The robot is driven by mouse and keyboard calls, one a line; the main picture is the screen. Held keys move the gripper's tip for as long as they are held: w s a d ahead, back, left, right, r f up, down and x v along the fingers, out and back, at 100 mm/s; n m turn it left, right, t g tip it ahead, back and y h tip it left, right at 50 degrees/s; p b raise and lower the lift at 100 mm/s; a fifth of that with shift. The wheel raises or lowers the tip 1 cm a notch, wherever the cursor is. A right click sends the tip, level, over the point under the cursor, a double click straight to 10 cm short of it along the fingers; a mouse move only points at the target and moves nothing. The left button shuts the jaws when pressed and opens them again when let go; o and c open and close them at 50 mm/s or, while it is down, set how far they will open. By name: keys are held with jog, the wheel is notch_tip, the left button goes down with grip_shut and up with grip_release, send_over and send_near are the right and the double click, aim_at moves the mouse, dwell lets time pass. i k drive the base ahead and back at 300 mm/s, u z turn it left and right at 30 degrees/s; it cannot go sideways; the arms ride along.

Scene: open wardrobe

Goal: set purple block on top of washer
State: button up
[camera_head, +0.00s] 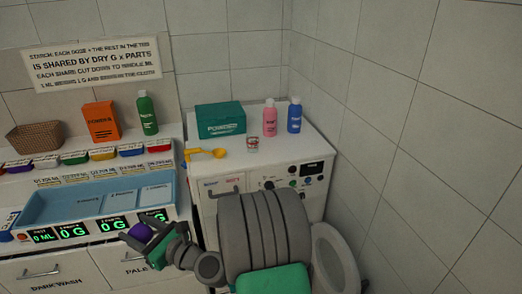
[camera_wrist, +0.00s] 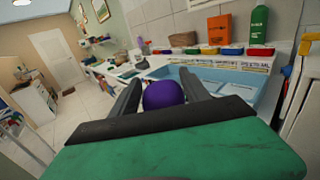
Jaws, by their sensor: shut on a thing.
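My gripper (camera_head: 150,236) is shut on the purple block (camera_head: 139,232), in front of the blue tray's display strip in the head view. The block looks rounded; it also shows between the two dark fingers in the wrist view (camera_wrist: 163,95). The white washer (camera_head: 285,147) stands to the right of the block, against the tiled corner, with dials and a small dark display on its front. My arm hides part of its front. The block is apart from the washer.
On the washer stand a teal powder box (camera_head: 220,119), a pink bottle (camera_head: 270,117), a blue bottle (camera_head: 294,115), a small glass (camera_head: 252,144) and a yellow scoop (camera_head: 207,153). Its front top is mostly clear. The blue tray (camera_head: 40,209) lies on the left counter.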

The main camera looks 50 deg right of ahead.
aim_at(291, 146)
jog(key=u, duration=0.05)
jog(key=k, duration=0.15)
jog(key=z, duration=1.65)
jog(key=i, duration=0.9)
jog(key=u, duration=1.1)
